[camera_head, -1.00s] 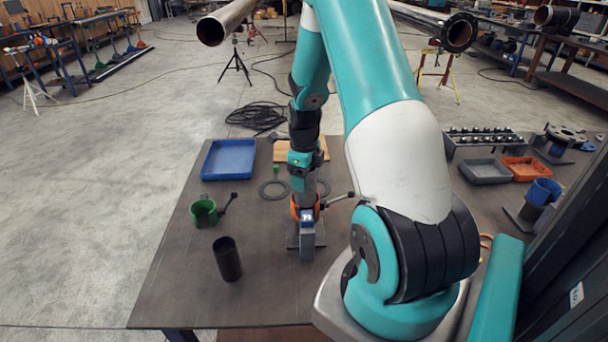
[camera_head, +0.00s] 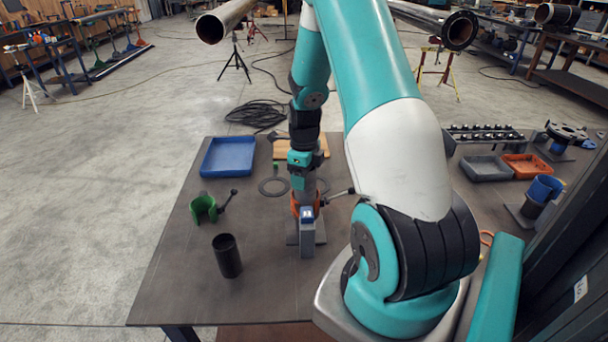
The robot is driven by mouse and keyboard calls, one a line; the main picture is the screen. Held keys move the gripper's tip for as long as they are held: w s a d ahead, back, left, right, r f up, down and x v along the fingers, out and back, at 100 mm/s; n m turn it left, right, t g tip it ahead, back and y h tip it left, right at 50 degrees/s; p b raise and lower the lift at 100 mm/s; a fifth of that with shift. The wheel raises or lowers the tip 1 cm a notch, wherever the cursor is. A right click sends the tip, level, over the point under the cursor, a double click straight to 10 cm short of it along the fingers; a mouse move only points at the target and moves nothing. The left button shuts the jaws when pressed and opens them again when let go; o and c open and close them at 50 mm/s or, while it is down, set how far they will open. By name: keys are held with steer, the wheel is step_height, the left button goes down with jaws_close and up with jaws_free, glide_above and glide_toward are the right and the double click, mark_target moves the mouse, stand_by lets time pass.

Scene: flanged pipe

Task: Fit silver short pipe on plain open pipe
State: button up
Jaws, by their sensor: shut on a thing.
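The plain open pipe (camera_head: 228,20) is a large silvery-brown tube at the top left, raised off the floor, with its open end towards me. My gripper (camera_head: 302,196) points down at the middle of the table, at an orange clamp (camera_head: 294,206) with a side lever, beside a grey stand (camera_head: 307,240). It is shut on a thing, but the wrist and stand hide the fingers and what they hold. I cannot make out the silver short pipe. A second pipe (camera_head: 425,18) at the top right ends in a dark flange (camera_head: 460,31).
The table (camera_head: 180,285) carries a blue tray (camera_head: 228,157), a green clamp (camera_head: 203,209), a black cylinder (camera_head: 227,257) and a flat dark ring (camera_head: 272,187).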

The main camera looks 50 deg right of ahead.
stand_by(0.3)
steer(key=o, duration=1.2)
step_height(320, 180, up, 26)
steer(key=p, duration=0.4)
steer(key=shift+r+p, duration=0.2)
steer(key=shift+p, duration=0.15)
